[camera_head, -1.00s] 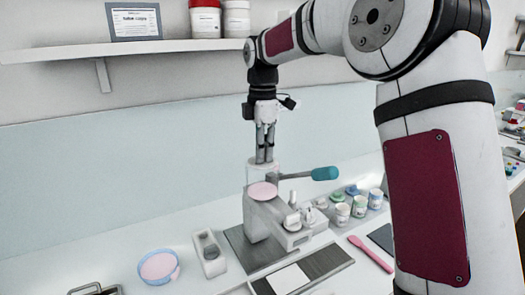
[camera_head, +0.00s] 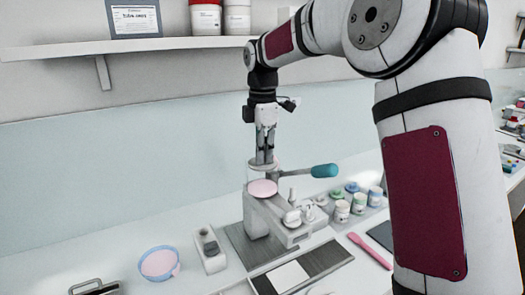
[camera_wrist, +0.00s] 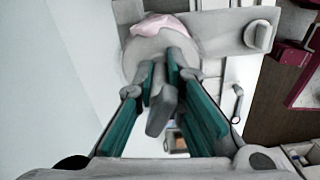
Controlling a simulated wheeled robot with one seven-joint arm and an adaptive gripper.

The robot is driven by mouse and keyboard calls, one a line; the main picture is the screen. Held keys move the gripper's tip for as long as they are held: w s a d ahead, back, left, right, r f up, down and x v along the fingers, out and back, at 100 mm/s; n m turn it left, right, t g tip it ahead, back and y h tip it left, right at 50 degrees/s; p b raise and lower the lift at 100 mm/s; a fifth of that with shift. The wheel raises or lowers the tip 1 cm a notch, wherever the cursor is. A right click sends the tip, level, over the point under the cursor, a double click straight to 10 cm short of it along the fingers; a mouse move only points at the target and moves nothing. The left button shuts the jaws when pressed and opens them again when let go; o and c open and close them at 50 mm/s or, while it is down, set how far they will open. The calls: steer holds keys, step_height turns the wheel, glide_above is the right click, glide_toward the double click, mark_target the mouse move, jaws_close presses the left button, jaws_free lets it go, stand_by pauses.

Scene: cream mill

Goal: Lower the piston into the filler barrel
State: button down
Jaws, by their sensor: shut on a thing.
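My gripper (camera_head: 264,158) points straight down at the filler and is shut on the grey piston. In the wrist view the green-padded fingers (camera_wrist: 165,85) close around the grey piston rod (camera_wrist: 160,112). The clear filler barrel (camera_head: 252,176) stands upright at the back of the pale filler machine (camera_head: 280,218), below my gripper. The head view is too small to tell how far the piston sits in the barrel. A pale round part with pink material (camera_wrist: 158,27) shows beyond the fingertips in the wrist view.
A teal-handled lever (camera_head: 324,171) sticks out to the right of the barrel. Small jars (camera_head: 341,211) stand at the right, a pink-filled blue bowl (camera_head: 159,263) at the left. A shelf (camera_head: 120,46) runs along the wall above.

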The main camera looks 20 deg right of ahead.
steer(key=shift+f, duration=0.55)
steer(key=shift+f, duration=0.35)
steer(key=shift+f, duration=2.1)
steer(key=shift+f, duration=0.35)
steer(key=shift+f, duration=0.3)
stand_by(0.4)
steer(key=c, duration=1.6)
jaws_free()
